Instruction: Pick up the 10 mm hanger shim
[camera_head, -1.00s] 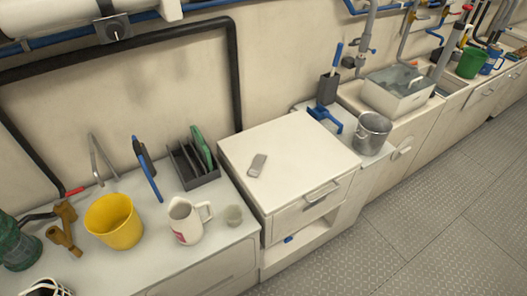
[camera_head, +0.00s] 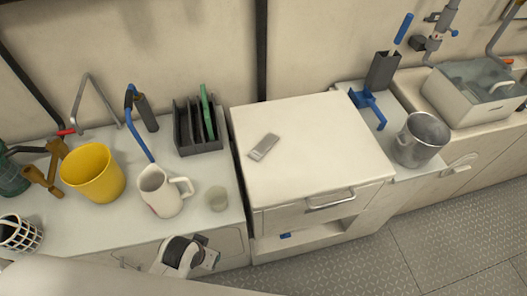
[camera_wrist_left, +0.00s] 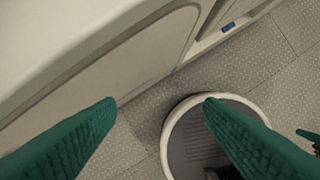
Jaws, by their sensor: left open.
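A small flat grey piece (camera_head: 264,147), which looks like the hanger shim, lies on the white cabinet top (camera_head: 320,165), left of its middle. Its thickness cannot be read. Part of my left arm shows at the bottom of the head view, in front of the counter and well short of the grey piece. In the left wrist view my left gripper (camera_wrist_left: 161,100) has its two green ribbed fingers wide apart with nothing between them, over the floor beside the cabinet fronts. The grey piece is not in that view. My right gripper is not identifiable.
A metal pot (camera_head: 420,139) and blue-handled tool (camera_head: 368,106) are right of the cabinet. The cabinet top is otherwise clear.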

